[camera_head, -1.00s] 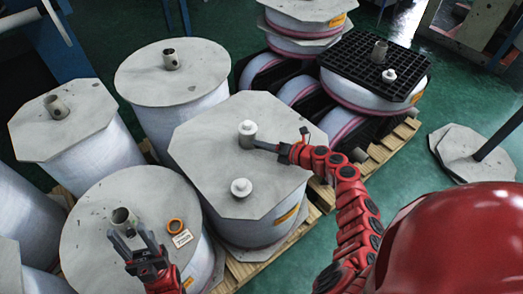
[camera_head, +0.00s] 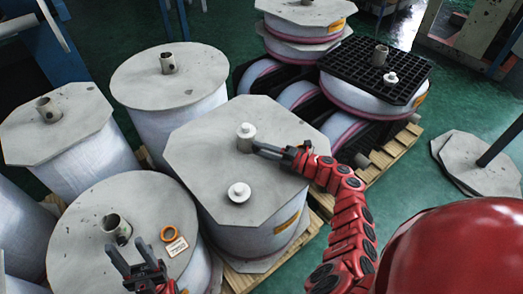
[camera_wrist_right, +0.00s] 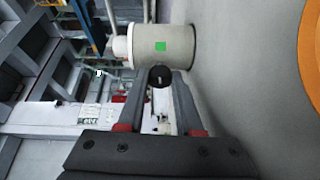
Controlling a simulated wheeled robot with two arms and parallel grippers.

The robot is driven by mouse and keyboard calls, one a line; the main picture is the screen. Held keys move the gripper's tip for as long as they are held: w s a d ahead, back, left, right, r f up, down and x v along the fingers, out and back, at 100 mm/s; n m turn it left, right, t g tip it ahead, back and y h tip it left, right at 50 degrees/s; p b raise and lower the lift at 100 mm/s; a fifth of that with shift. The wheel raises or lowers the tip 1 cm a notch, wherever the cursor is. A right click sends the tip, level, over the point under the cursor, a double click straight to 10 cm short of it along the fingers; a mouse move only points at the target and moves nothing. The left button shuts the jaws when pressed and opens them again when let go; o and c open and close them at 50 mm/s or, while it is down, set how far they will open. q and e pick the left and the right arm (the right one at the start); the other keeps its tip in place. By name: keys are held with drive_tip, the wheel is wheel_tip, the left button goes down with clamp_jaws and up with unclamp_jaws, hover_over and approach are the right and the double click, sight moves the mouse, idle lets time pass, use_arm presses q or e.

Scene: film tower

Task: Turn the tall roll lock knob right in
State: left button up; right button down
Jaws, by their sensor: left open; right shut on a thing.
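The tall roll lock knob (camera_head: 246,131) is a white cap on a short grey post, upright on the grey octagonal top plate of the middle roll (camera_head: 200,150). In the right wrist view the grey post (camera_wrist_right: 175,47) lies sideways, with a green square on its side and the white cap at its left end. My left gripper (camera_head: 130,251) is open and empty in front of the front-left roll.
A second white knob (camera_head: 239,192) stands nearer on the same plate. More rolls stand behind, with a black grid (camera_head: 350,60) at the back right.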

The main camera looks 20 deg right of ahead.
drive_tip(key=shift+s+f, duration=0.1)
drive_tip(key=shift+f, duration=0.1)
drive_tip(key=c, duration=0.6)
unclamp_jaws()
drive_tip(key=shift+r, duration=0.1)
drive_tip(key=b+v, duration=0.1)
drive_tip(key=v, duration=1.6)
drive_tip(key=shift+s+d, duration=0.1)
drive_tip(key=shift+d, duration=0.05)
